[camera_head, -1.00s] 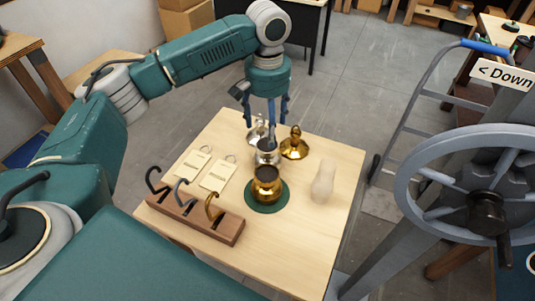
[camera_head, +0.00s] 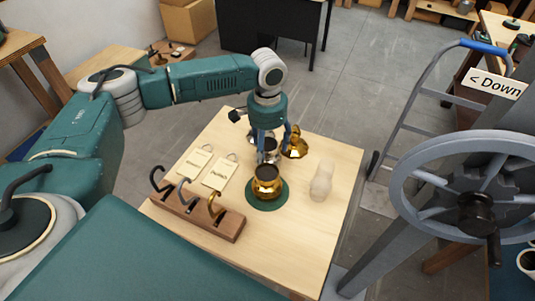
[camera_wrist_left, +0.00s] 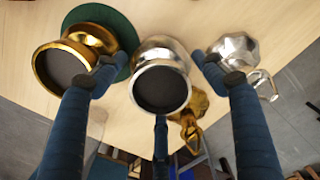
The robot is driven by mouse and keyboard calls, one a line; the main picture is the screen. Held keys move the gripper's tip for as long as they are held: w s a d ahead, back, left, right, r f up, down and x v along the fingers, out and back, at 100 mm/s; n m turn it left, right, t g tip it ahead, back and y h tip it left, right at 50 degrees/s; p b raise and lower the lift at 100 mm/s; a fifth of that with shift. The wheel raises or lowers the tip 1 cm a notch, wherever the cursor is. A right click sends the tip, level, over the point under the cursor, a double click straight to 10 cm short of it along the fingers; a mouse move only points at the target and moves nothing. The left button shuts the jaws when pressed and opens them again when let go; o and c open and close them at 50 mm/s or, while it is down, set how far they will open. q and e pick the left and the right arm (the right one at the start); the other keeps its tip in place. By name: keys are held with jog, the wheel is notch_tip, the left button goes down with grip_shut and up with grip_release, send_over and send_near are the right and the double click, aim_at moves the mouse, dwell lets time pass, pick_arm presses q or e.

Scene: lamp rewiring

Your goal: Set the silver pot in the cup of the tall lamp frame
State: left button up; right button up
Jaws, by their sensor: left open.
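The silver pot (camera_wrist_left: 163,72) stands upright on the table, its dark open mouth facing the left wrist camera. In the head view the silver pot (camera_head: 270,157) is partly hidden by my fingers. My left gripper (camera_head: 272,150) reaches down over it, open, with fingers spread around the pot; in the wrist view gaps show between the side fingers and its wall. I cannot make out a tall lamp frame with a cup in these views. My right gripper is not in view.
A brass pot (camera_head: 267,184) sits on a green round mat (camera_head: 268,203) close by. A silver faceted lid (camera_wrist_left: 238,50) and a brass lid (camera_head: 297,147) stand near. A hook rack (camera_head: 200,217), tags (camera_head: 220,172) and a pale bottle-like shape (camera_head: 322,181) share the table (camera_head: 300,250).

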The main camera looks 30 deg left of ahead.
aim_at(268, 146)
pick_arm(q)
jog(key=shift+f, duration=1.15)
jog(key=c, duration=1.2)
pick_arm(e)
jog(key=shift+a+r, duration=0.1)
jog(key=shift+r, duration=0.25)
pick_arm(q)
jog(key=shift+r, duration=0.1)
jog(key=shift+c, duration=0.2)
jog(key=shift+r, duration=0.55)
notch_tip(268, 146, up, 19)
jog(key=b, duration=0.4)
jog(key=s+d+f+n, duration=0.1)
jog(key=s+d+f, duration=0.1)
jog(key=s, duration=0.4)
jog(key=s+d+f+n, duration=0.1)
jog(key=s+d+f, duration=0.2)
jog(key=s+f, duration=0.1)
jog(key=s+d+f+n+b, duration=0.1)
jog(key=s+d+f+n, duration=0.1)
jog(key=s, duration=0.5)
jog(key=shift+s+d+f, duration=0.35)
jog(key=shift+d+f, duration=0.15)
jog(key=shift+f, duration=0.05)
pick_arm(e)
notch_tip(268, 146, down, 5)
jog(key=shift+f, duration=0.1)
